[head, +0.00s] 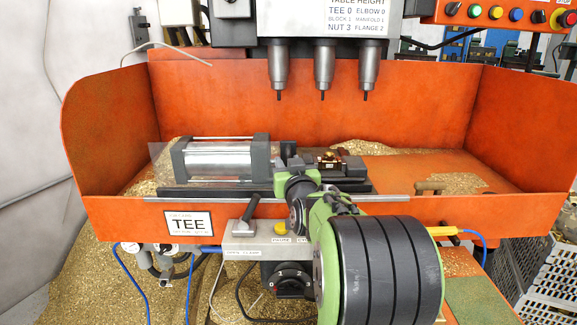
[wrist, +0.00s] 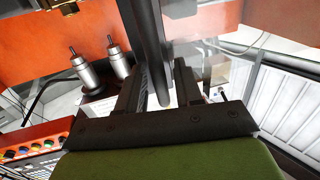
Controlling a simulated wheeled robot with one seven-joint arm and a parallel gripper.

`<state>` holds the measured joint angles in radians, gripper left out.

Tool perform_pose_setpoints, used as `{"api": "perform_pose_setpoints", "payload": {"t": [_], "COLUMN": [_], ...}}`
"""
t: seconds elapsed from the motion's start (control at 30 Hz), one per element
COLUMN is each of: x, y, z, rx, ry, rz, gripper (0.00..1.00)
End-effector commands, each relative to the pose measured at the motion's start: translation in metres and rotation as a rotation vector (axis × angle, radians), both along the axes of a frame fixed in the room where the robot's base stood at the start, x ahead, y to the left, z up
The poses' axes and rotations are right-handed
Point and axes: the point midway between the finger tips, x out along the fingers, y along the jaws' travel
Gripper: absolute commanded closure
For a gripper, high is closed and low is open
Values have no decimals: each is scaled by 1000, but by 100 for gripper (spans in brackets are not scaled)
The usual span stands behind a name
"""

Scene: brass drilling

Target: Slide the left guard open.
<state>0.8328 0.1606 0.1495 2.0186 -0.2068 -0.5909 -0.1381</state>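The left guard appears to be a clear panel (head: 161,160) in front of the silver cylinder on the left of the machine bed. In the wrist view, a hazy clear sheet (wrist: 225,55) shows to the right of a dark upright bar (wrist: 150,50), which looks like a handle. My gripper (head: 290,160) is at the guard's right end in the head view, its fingertips partly hidden by my own wrist. In the wrist view, my gripper (wrist: 160,80) has its two fingers apart, with the bar between them. Narrow gaps show beside the bar, so it does not look clamped.
Three drill spindles (head: 323,70) hang above the bed. A brass part (head: 330,160) sits in a fixture just right of my gripper. The orange tray (head: 420,100) walls the bed, and brass chips lie inside. A control box (head: 255,247) is below the front edge.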

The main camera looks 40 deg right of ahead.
Motion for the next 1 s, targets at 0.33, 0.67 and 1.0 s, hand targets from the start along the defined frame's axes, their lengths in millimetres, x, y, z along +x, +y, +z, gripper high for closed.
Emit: {"api": "perform_pose_setpoints", "payload": {"t": [0.33,0.67,1.0], "x": [-53,-125,-137], "y": [29,70,78], "z": [1,0,0], "rx": [-1,-1,0], "ry": [-3,-3,1], "rz": [-3,-1,1], "gripper": [65,65,65]}}
